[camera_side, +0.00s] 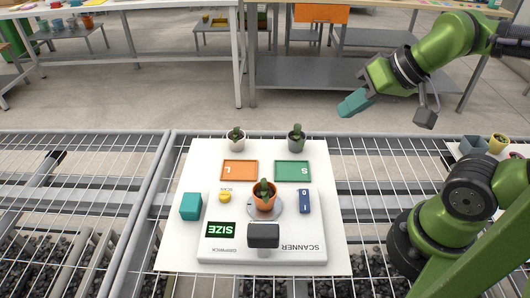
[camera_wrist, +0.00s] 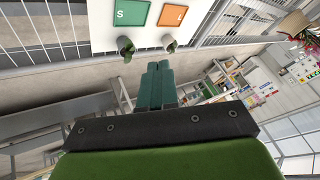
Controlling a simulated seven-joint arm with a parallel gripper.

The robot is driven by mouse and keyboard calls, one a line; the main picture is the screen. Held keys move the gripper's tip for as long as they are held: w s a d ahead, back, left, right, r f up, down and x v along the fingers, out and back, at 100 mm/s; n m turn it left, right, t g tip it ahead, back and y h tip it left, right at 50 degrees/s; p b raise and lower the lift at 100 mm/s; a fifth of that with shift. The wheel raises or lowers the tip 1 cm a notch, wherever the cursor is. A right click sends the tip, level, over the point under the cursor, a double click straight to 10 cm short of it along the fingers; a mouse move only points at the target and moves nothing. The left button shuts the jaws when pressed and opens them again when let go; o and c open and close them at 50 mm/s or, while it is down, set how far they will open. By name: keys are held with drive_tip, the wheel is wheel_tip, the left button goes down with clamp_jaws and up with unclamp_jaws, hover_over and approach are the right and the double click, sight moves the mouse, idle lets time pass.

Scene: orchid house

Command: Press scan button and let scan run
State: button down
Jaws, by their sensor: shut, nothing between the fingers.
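The scanner (camera_side: 284,251) is a white unit on a white board in the side view. A terracotta pot with a small cactus (camera_side: 265,201) stands on the round grey plate in the middle. A green SIZE display (camera_side: 222,229) and a dark scanner head (camera_side: 263,236) are at the front. My gripper (camera_side: 349,105) is shut and empty, raised behind and to the right of the board, well away from the button. In the wrist view its teal fingers (camera_wrist: 158,72) are together.
An orange L tray (camera_side: 239,170) and a green S tray (camera_side: 292,171) lie empty behind the scanner. Two potted plants (camera_side: 236,139) (camera_side: 296,138) stand at the back edge.

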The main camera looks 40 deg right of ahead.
drive_tip(key=w+a+f+n+g+y, duration=0.25)
drive_tip(key=a+f+n, duration=0.2)
drive_tip(key=a, duration=0.25)
drive_tip(key=n+h, duration=0.1)
drive_tip(key=n, duration=0.6)
approach(228, 196)
drive_tip(key=v, duration=0.2)
drive_tip(key=s+v, duration=0.1)
drive_tip(key=v, duration=0.2)
drive_tip(key=shift+a+f, duration=0.15)
drive_tip(key=shift+a, duration=0.05)
drive_tip(key=w+a+n+t, duration=0.3)
drive_tip(key=w+a+n, duration=0.1)
drive_tip(key=w+n, duration=0.2)
drive_tip(key=shift+w+r+n+y, duration=0.25)
drive_tip(key=shift+w+n+y, duration=0.1)
drive_tip(key=shift+w+n, duration=0.1)
drive_tip(key=shift+f+t, duration=0.1)
drive_tip(key=shift+t, duration=0.15)
drive_tip(key=shift+f, duration=4.35)
drive_tip(key=shift+f, duration=0.4)
